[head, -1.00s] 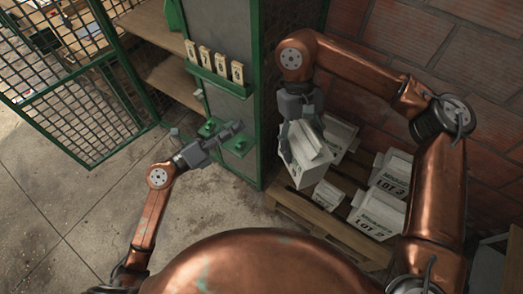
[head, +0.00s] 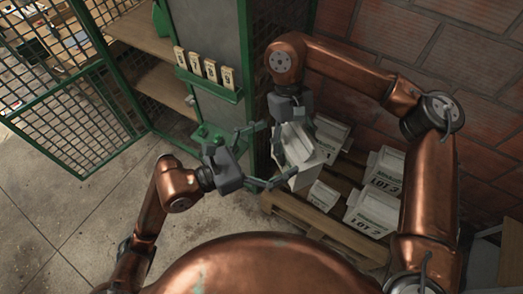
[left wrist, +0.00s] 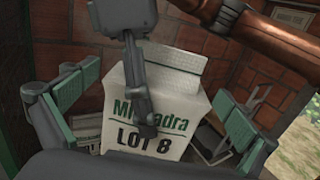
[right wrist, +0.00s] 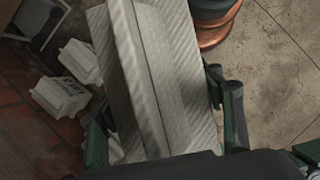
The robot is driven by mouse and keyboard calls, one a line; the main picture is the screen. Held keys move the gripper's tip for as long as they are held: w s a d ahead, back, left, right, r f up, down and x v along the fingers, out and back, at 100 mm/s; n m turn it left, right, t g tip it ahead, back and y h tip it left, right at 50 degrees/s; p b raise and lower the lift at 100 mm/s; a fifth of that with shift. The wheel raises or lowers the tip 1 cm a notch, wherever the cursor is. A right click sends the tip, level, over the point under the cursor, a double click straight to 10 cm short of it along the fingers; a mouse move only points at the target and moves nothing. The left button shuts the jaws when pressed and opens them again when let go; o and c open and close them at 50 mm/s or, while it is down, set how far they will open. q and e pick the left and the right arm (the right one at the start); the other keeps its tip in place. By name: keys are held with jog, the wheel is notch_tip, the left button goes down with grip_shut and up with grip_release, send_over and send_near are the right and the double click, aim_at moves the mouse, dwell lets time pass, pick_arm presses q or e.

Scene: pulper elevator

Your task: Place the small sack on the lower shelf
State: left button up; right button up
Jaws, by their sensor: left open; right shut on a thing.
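A white sack (head: 306,152) hangs above the pallet. In the left wrist view it reads LOT 8 (left wrist: 150,132). My right gripper (head: 292,122) is shut on its folded top from above; in the right wrist view the sack (right wrist: 165,80) fills the space between the fingers. My left gripper (head: 272,155) is open at the sack's left side. Its two fingers (left wrist: 150,118) stand on either side of the sack in the left wrist view, with gaps visible. The lower wooden shelf (head: 168,88) is in the green cage at the left, below an upper shelf (head: 138,38).
Several white sacks, one marked LOT 3 (head: 384,172), stand on a wooden pallet (head: 330,228) by the brick wall. A green-edged post (head: 205,110) with numbered tags stands between shelves and pallet. The mesh door (head: 75,125) is open. The floor (head: 60,210) at left is clear.

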aim_at(298, 136)
pick_arm(q)
jog(key=shift+x, duration=2.75)
pick_arm(e)
jog(key=shift+r, duration=0.1)
pick_arm(q)
jog(key=shift+w+a, duration=0.15)
jog(key=shift+w, duration=0.15)
jog(key=c, duration=1.9)
pick_arm(e)
jog(key=shift+s, duration=0.15)
pick_arm(q)
jog(key=shift+r, duration=0.1)
jog(key=shift+c, duration=0.6)
pick_arm(e)
jog(key=o, duration=1.7)
jog(key=shift+c, duration=0.2)
pick_arm(q)
jog(key=shift+s, duration=0.1)
pick_arm(e)
jog(key=o, duration=0.3)
pick_arm(q)
jog(key=shift+s, duration=0.1)
pick_arm(e)
jog(key=shift+o, duration=0.2)
